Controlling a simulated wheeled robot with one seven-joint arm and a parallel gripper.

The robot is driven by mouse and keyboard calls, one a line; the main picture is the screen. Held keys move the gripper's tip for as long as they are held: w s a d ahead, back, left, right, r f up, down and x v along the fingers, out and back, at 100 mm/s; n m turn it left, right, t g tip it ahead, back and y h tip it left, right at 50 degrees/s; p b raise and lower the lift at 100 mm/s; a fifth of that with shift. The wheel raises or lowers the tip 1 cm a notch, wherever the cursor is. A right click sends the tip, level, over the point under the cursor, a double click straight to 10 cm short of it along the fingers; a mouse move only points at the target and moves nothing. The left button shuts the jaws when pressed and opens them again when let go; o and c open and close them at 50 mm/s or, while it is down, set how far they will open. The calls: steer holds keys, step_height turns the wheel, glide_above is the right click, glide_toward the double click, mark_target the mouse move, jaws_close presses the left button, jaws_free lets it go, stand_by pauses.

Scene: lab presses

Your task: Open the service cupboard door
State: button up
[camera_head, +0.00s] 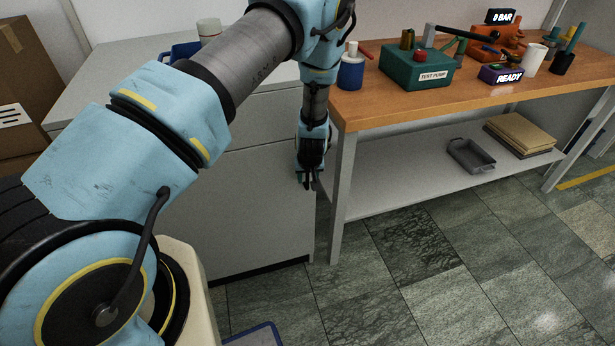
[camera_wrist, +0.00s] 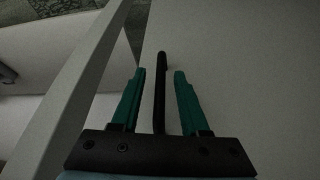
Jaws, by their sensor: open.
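The service cupboard (camera_head: 250,210) is a grey cabinet left of the wooden bench, and its front looks flat and shut. In the wrist view its pale door face (camera_wrist: 260,70) fills the right side. A dark upright bar handle (camera_wrist: 160,62) stands between the two teal fingers of my gripper (camera_wrist: 160,73). The fingers are open, with a gap on each side of the handle. In the head view my gripper (camera_head: 309,180) points down at the right edge of the cupboard front, and the handle is hidden there.
The bench (camera_head: 450,90) with its leg (camera_head: 340,200) stands close to the right of my gripper. A green test pump (camera_head: 415,67) and other items stand on it. A grey tray (camera_head: 470,155) lies on the lower shelf.

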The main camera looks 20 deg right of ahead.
steer(key=shift+f, duration=0.2)
steer(key=shift+w, duration=0.1)
jaws_close()
stand_by(1.3)
